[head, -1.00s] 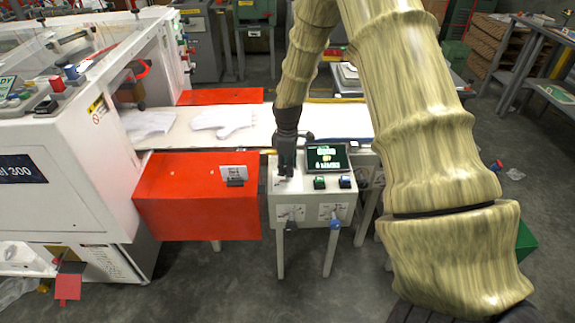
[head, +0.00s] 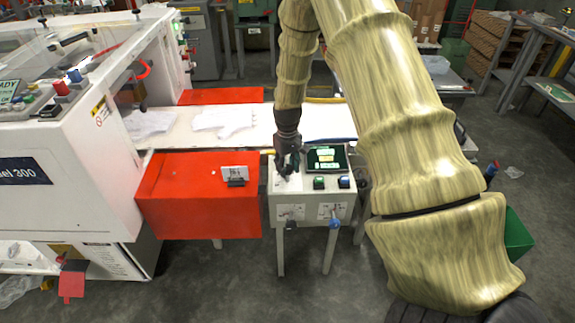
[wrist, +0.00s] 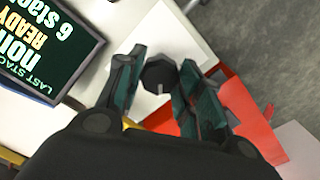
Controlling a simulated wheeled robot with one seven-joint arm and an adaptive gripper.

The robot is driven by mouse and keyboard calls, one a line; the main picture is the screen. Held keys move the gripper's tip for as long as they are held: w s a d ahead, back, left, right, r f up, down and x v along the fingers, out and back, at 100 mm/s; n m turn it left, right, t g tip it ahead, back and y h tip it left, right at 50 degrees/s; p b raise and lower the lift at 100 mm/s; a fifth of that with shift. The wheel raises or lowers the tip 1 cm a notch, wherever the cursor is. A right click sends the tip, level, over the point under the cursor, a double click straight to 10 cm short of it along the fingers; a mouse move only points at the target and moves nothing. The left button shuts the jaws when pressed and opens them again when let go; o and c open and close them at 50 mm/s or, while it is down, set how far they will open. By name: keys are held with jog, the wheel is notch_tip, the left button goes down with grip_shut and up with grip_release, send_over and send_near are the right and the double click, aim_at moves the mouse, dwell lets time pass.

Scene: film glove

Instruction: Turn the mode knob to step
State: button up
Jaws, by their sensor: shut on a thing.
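The mode knob (wrist: 159,73) is a dark faceted knob with a pale pointer line, on top of a small white control box (head: 290,208). In the wrist view the pointer line points toward the bottom of the picture. My gripper (wrist: 158,82) is shut on the knob, one finger on each side of it. In the head view my gripper (head: 287,168) stands over the left part of the box top and hides the knob. The knob's position labels are not readable.
A lit screen (head: 326,158) stands behind a green button (head: 319,182) and a dark button (head: 344,182), right of my gripper. A red box (head: 200,198) stands close on the left. A white conveyor with pale gloves (head: 222,121) runs behind.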

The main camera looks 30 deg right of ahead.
aim_at(288, 167)
jog(key=shift+w+m, duration=0.1)
jog(key=shift+m, duration=0.5)
jog(key=o, duration=1)
jog(key=shift+o, duration=0.2)
jog(key=shift+r, duration=0.1)
notch_tip(288, 167, up, 12)
jog(key=shift+d, duration=0.1)
dwell(0.4)
